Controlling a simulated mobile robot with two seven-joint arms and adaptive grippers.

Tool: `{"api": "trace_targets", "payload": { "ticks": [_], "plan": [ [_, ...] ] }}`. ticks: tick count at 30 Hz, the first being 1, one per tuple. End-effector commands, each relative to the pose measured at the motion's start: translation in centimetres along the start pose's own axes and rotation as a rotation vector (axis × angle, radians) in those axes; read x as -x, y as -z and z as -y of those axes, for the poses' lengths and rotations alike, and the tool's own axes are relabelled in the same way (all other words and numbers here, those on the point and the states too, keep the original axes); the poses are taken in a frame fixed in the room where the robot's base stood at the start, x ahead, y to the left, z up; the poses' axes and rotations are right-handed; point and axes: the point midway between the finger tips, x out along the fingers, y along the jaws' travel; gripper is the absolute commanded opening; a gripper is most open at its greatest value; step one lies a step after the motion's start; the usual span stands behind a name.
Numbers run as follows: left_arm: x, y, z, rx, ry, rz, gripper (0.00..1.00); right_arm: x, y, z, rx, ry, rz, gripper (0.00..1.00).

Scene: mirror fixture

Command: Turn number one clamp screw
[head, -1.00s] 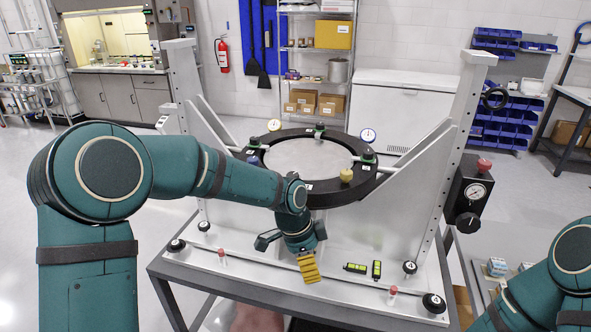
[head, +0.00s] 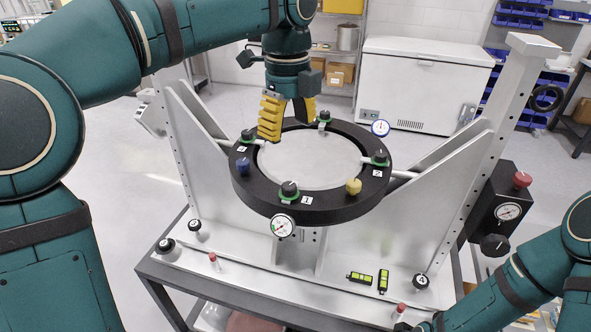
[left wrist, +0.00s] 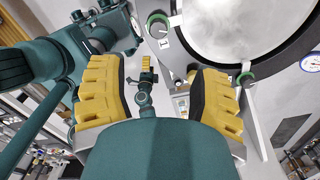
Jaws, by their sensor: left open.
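The number one clamp screw (head: 290,188) is a black knob on a green base, on the front of the black ring (head: 325,205), beside a white label "1". In the left wrist view, a knob (left wrist: 158,24) with the label "1" shows at the top, beyond the fingertips. My left gripper (head: 287,118) points down with yellow fingers apart and empty, over the ring's back left part, behind and above screw one. Its fingers also show spread in the left wrist view (left wrist: 158,85). My right arm is at lower right in the head view; its fingers are not clear.
Other green-based knobs sit on the ring at left (head: 249,136), back (head: 324,117) and right (head: 380,157). A blue knob (head: 243,166), a yellow knob (head: 354,186) and a dial gauge (head: 281,226) are close to screw one. A tall post (head: 500,130) stands at right.

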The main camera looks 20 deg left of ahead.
Motion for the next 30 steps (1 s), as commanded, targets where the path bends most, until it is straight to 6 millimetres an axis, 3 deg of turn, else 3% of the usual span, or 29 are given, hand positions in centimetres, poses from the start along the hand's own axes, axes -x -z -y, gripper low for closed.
{"api": "trace_targets", "payload": {
  "ticks": [5, 21, 30],
  "plan": [
    [-1.8, 0.0, -0.1, 0.001, -0.003, 0.000, 0.63, -0.5, -0.1, -0.2, 0.000, -0.001, 0.001, 0.66],
    [-11.7, 0.0, -0.1, 0.002, -0.003, -0.002, 0.63, -2.6, -0.3, -0.9, 0.000, -0.005, 0.001, 0.66],
    [-13.8, 0.0, 0.0, 0.002, -0.001, -0.001, 0.63, -2.9, -0.4, -1.0, 0.000, -0.006, 0.000, 0.66]
  ]
}}
